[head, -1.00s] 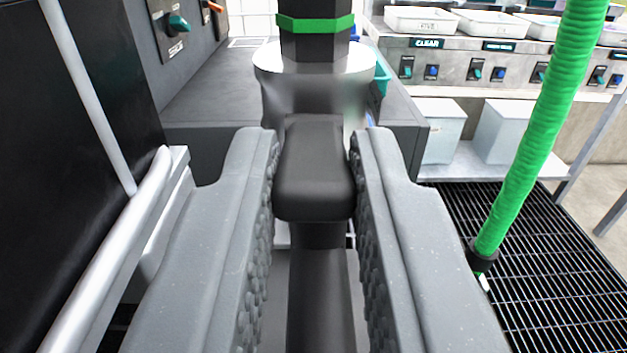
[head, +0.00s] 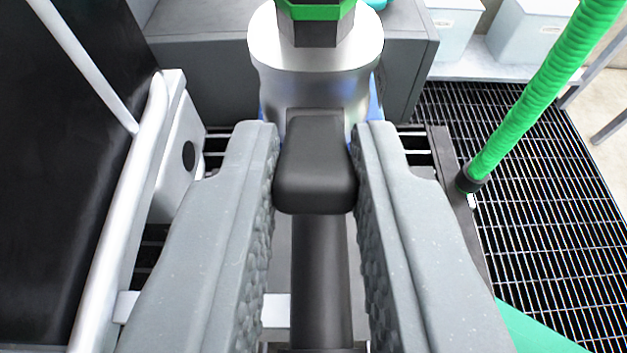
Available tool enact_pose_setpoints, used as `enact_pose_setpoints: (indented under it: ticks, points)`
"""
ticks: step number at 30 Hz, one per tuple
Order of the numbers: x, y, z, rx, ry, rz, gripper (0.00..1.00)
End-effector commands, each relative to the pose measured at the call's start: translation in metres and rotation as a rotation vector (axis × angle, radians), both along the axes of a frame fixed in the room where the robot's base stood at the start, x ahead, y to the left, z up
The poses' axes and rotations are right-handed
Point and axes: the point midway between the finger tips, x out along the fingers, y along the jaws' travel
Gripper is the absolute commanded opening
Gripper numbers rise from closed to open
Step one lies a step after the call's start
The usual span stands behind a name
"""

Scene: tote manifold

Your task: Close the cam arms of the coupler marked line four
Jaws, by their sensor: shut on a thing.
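A silver metal coupler (head: 318,75) stands in the upper middle of the head view, with a black hex fitting and a green band (head: 316,10) on top. A black cam arm (head: 315,185) joins its near side. My gripper (head: 315,165) is shut on this arm, with one textured grey finger on each side. The arm's far end meets the coupler body. The coupler's far side is hidden, and I see no line marking on it.
A green ribbed hose (head: 540,100) runs down at the right over black floor grating (head: 545,190). A dark panel with a pale rail (head: 115,230) stands close at the left. A grey cabinet (head: 200,75) and pale bins (head: 525,35) are behind.

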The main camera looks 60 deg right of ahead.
Motion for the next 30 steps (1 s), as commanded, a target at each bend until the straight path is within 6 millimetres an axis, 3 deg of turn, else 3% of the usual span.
enact_pose_setpoints:
  ticks: [1, 6, 30]
  points:
    - [0.000, -0.001, 0.009, 0.025, 0.017, -0.001, 0.00]
    - [0.002, -0.004, 0.014, 0.101, 0.067, -0.003, 0.00]
    - [0.012, -0.021, 0.028, 0.439, 0.288, -0.005, 0.00]
